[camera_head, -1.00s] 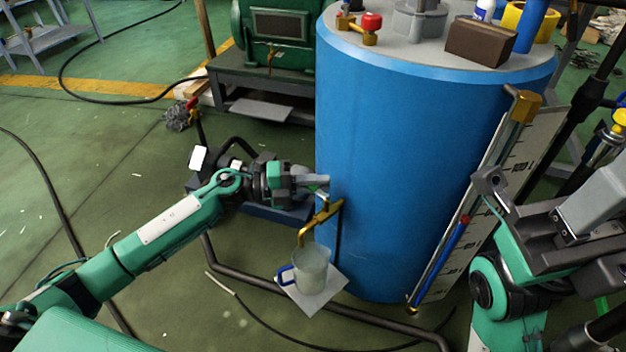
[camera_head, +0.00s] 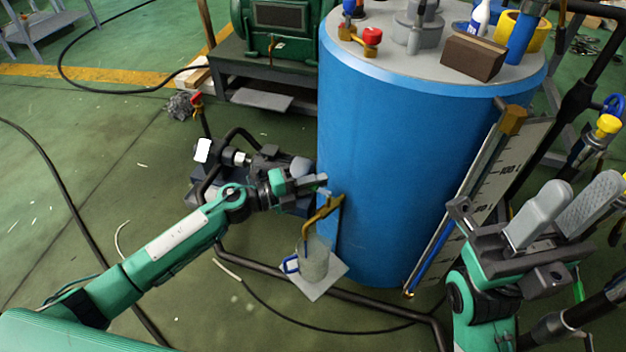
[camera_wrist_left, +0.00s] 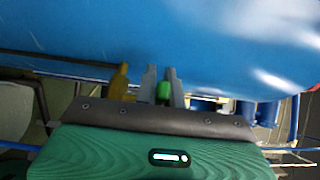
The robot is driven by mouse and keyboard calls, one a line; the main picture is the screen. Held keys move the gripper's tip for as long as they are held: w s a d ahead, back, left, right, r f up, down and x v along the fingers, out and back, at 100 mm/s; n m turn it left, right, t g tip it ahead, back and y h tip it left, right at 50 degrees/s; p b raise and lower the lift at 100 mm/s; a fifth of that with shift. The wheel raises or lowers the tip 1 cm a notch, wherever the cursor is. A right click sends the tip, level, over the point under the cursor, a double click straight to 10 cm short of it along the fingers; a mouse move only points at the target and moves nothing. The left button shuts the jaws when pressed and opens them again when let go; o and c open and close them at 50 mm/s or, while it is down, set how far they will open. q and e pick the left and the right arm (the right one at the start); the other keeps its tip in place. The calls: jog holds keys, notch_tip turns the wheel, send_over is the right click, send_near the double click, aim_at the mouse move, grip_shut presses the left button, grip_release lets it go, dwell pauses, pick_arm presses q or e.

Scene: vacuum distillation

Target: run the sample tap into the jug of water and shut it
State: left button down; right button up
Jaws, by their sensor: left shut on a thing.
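The brass sample tap (camera_head: 322,212) sticks out low on the blue tank (camera_head: 400,160). Its spout points down into the mouth of the clear jug (camera_head: 315,264), which has a blue handle and stands upright. The water level in the jug is hard to make out. My left gripper (camera_head: 322,181) is at the tap, just above its brass body. In the left wrist view its fingers close around a small green piece (camera_wrist_left: 163,92), seemingly the tap handle, beside brass (camera_wrist_left: 121,82). My right gripper (camera_head: 584,188) is open and empty, right of the tank.
The jug stands on a white plate (camera_head: 337,272) beside a dark floor pipe (camera_head: 365,308). A sight gauge with a scale (camera_head: 490,180) runs up the tank's right side. A brown block (camera_head: 473,57) and a red-knobbed valve (camera_head: 372,37) sit on the tank top.

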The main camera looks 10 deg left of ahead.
pick_arm(q)
jog(key=c, duration=1.5)
grip_release()
jog(key=shift+a, duration=0.1)
jog(key=p+v, duration=0.2)
jog(key=v, duration=1.1)
jog(key=shift+s+a, duration=0.2)
jog(key=shift+a, duration=0.05)
